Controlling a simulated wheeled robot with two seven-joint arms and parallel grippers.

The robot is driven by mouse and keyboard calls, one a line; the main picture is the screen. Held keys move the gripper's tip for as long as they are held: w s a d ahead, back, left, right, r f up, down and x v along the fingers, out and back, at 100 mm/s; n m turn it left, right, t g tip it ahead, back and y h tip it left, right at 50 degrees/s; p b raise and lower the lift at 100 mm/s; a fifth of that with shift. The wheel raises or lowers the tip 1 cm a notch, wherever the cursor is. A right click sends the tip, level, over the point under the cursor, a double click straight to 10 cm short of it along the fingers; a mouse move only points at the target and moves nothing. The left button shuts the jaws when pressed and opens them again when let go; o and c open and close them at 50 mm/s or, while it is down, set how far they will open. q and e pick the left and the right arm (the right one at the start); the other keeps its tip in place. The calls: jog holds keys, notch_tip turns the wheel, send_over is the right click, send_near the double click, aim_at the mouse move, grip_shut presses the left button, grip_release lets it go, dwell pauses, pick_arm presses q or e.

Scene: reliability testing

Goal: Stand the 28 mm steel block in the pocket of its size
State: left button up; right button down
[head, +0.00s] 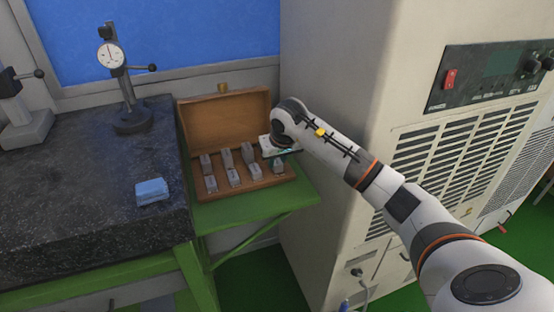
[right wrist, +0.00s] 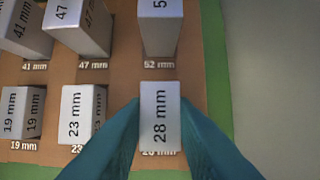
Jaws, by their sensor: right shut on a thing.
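The steel block marked 28 mm (right wrist: 160,112) is between the two teal fingers of my right gripper (right wrist: 160,128), which is shut on it. In the right wrist view it covers the front right pocket of the wooden case, and a partly hidden printed label (right wrist: 160,153) shows just below it. Whether its foot is in the pocket or above it cannot be told. The open wooden case (head: 224,107) stands on a green stand in the head view, with my right gripper (head: 279,153) over its right end. My left gripper is not in view.
In the right wrist view, blocks marked 19 mm (right wrist: 22,112), 23 mm (right wrist: 82,113), 41 mm (right wrist: 25,28) and 47 mm (right wrist: 80,25) stand close by, with another (right wrist: 160,28) at the 52 mm label. A tall machine cabinet (head: 335,60) rises right of the case.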

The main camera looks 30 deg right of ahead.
jog(key=shift+f, duration=0.2)
jog(key=c, duration=1.1)
grip_release()
jog(key=shift+r, duration=0.1)
jog(key=b+v, duration=0.2)
jog(key=v, duration=1)
jog(key=shift+s, duration=0.15)
